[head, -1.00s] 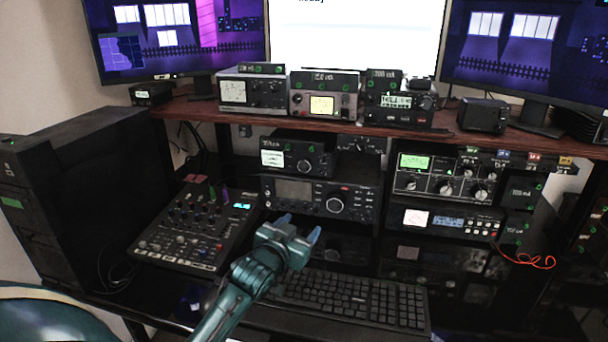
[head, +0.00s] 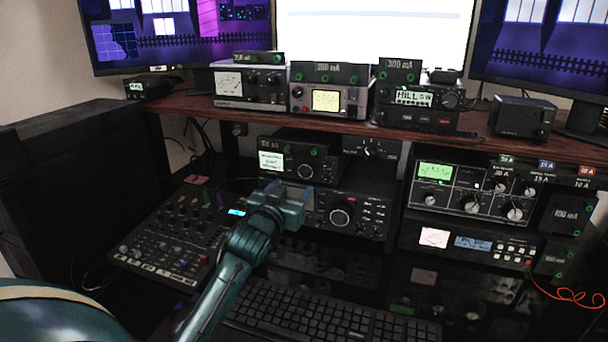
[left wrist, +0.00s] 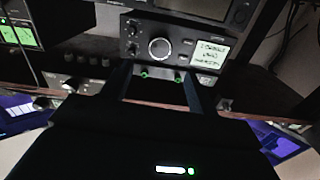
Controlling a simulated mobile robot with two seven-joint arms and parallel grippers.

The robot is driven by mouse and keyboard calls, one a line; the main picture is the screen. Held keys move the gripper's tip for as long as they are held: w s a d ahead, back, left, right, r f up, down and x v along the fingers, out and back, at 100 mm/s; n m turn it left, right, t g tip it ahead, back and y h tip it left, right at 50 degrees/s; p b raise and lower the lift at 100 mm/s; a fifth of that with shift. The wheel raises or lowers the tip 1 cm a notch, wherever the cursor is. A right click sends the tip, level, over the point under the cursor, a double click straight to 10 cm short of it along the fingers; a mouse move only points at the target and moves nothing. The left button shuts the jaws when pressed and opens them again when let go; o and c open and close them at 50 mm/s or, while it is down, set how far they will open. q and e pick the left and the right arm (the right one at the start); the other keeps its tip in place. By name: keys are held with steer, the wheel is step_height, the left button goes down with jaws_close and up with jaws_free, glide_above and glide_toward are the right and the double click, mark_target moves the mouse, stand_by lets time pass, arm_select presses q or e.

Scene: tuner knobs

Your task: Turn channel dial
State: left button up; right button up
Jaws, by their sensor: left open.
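A small black radio (head: 300,165) with a white screen and a round knob (head: 304,166) sits on the middle shelf. Below it a larger radio (head: 368,215) has a big round dial (head: 341,217). I cannot tell which is the channel dial. My left gripper (head: 291,190) is open and empty, just in front of the larger radio, hiding its screen. In the left wrist view, the scene is upside down; the small radio's knob (left wrist: 159,48) and screen (left wrist: 210,53) show beyond the spread fingers of the left gripper (left wrist: 157,88). My right gripper is out of view.
A mixer (head: 175,235) lies left of the arm and a keyboard (head: 320,320) below it. A wooden shelf (head: 200,112) with several devices runs above. More knobbed units (head: 470,190) stand at the right, with a red cable (head: 570,293).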

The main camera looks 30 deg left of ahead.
mark_target(306, 171)
arm_select(q)
steer(key=x, duration=0.9)
steer(key=shift+c, duration=0.2)
steer(key=shift+d, duration=0.1)
steer(key=c, duration=0.9)
